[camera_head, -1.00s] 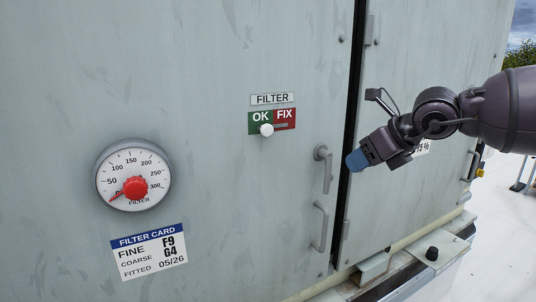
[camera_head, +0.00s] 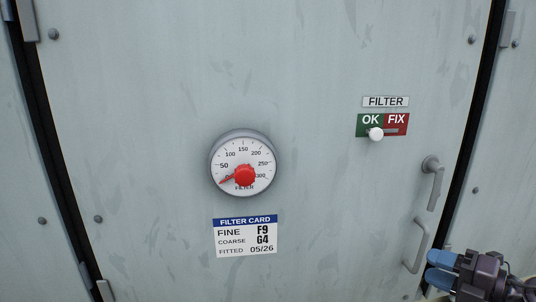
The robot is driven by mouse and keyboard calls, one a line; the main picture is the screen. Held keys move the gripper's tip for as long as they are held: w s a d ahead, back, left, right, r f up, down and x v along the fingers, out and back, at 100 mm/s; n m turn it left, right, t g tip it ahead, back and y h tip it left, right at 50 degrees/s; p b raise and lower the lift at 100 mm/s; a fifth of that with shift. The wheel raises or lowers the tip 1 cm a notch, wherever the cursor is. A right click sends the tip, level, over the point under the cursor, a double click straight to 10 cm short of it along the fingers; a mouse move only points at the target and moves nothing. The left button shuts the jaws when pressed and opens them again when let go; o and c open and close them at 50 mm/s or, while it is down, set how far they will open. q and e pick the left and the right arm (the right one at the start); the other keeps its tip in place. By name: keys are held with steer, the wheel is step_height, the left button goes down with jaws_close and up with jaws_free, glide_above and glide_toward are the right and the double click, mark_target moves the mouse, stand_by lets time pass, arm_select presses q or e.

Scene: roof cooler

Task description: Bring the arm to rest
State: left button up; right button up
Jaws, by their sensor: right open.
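My right gripper (camera_head: 437,268) shows at the lower right corner, with blue fingertips spread apart and nothing between them. It is in front of the cabinet, close to the lower door handle in the picture; whether it touches the handle I cannot tell. The rest of my right arm is out of the frame. My left gripper is not in view.
The grey cabinet door (camera_head: 320,60) fills the view. It carries a round gauge (camera_head: 243,163) with a red knob and pointer near 0, a filter card (camera_head: 245,236), an OK/FIX slider (camera_head: 376,134) with its white knob near the middle, and a handle (camera_head: 417,246).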

steer(key=s+a+f+m+h, duration=0.2)
steer(key=s+f+m, duration=0.3)
steer(key=f+m, duration=0.3)
steer(key=s+a+f+m+h, duration=0.3)
steer(key=s+f+m+h, duration=0.2)
steer(key=f+m, duration=0.4)
steer(key=s+a+f+m+h, duration=0.3)
steer(key=s+f+m, duration=0.3)
steer(key=f+m, duration=0.3)
step_height(320, 180, down, 4)
steer(key=shift+s+g+h, duration=0.25)
steer(key=shift+g+h, duration=0.05)
steer(key=shift+g, duration=0.1)
